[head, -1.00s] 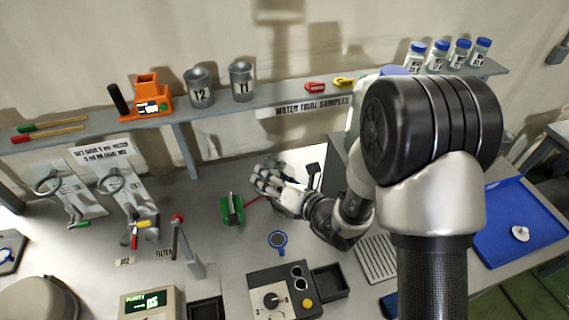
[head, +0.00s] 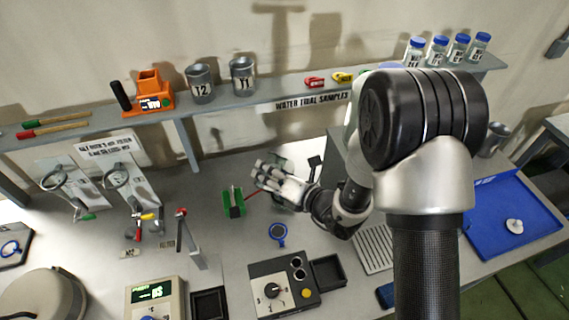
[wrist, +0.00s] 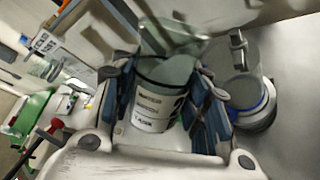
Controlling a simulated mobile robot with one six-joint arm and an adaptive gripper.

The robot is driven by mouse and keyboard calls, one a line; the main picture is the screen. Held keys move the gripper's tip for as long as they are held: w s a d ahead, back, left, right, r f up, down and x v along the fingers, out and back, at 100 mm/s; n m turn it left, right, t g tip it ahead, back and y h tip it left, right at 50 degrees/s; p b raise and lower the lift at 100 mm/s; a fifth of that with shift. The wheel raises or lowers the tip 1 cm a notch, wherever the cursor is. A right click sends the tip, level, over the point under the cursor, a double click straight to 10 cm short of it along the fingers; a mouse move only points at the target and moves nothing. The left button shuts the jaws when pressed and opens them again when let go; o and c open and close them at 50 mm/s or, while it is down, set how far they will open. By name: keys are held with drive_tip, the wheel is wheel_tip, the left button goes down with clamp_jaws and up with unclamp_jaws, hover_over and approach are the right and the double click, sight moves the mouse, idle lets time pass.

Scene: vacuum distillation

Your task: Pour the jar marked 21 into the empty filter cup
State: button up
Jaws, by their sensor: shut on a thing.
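My gripper (wrist: 168,100) is shut on a glass jar (wrist: 155,108) with a white label. A dark figure that looks like a 2 shows at the label's edge; the rest of the number is hidden by the finger. The jar appears tilted in the wrist view, and its clear upper part shows no lid. In the head view my gripper (head: 270,180) is over the bench behind the green holder, and the jar cannot be made out there. A clear vessel with a blue ring (wrist: 250,100) stands right of the jar, apart from it; I cannot tell whether it is the filter cup.
Several blue-capped jars (head: 438,50) stand on the shelf at right. Metal cups T2 (head: 200,85) and T1 (head: 243,77) stand left of them. A green holder (head: 233,203), a control box (head: 283,285) and a blue tray (head: 510,205) are on the bench.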

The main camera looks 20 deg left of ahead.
drive_tip(key=shift+f+p, duration=0.1)
drive_tip(key=shift+p, duration=0.3)
drive_tip(key=shift+r+m+g+p, duration=0.95)
drive_tip(key=shift+m+p, duration=0.45)
drive_tip(key=shift+p, duration=1.75)
drive_tip(key=shift+w+d+r+m+g+p, duration=0.1)
drive_tip(key=shift+w+r+m+g+p, duration=0.4)
drive_tip(key=shift+p, duration=0.8)
idle(0.3)
drive_tip(key=shift+w+f+m+g+p, duration=0.1)
drive_tip(key=shift+f+m+g+p, duration=0.5)
drive_tip(key=shift+m, duration=0.2)
idle(1.6)
